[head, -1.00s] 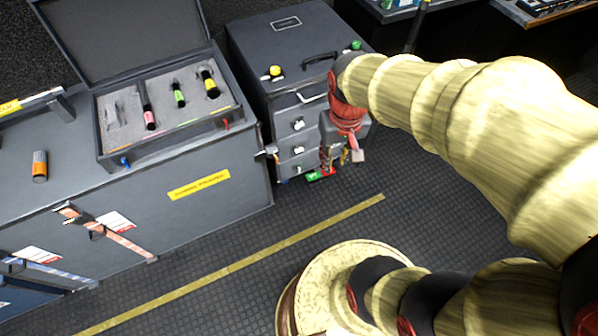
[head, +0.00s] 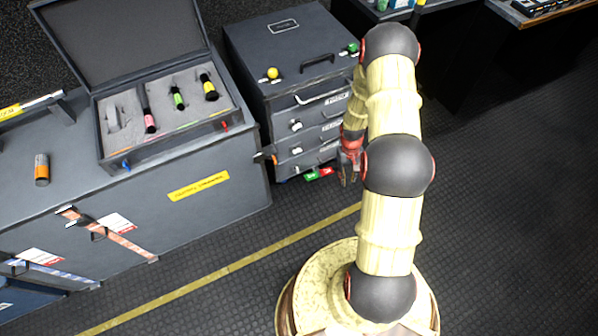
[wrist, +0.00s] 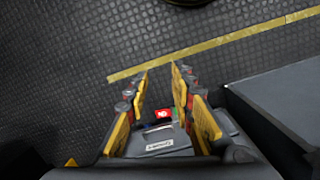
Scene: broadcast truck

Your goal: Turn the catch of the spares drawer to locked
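The grey drawer cabinet (head: 290,95) stands right of the long case, with several drawers stacked in its front. White catches (head: 296,126) sit on the left of drawer fronts. A red and green marker (head: 318,174) shows low at the cabinet front; its red part also shows between my fingers in the wrist view (wrist: 163,114). I cannot read which drawer is the spares drawer, nor tell how its catch is turned. My gripper (head: 347,176) is low in front of the cabinet's right side. In the wrist view its fingers (wrist: 160,78) are apart, with nothing held.
A long grey case (head: 150,215) with an open foam-lined box (head: 165,145) on it stands at left. A yellow knob (head: 273,73) and a green one (head: 352,48) sit on the cabinet top.

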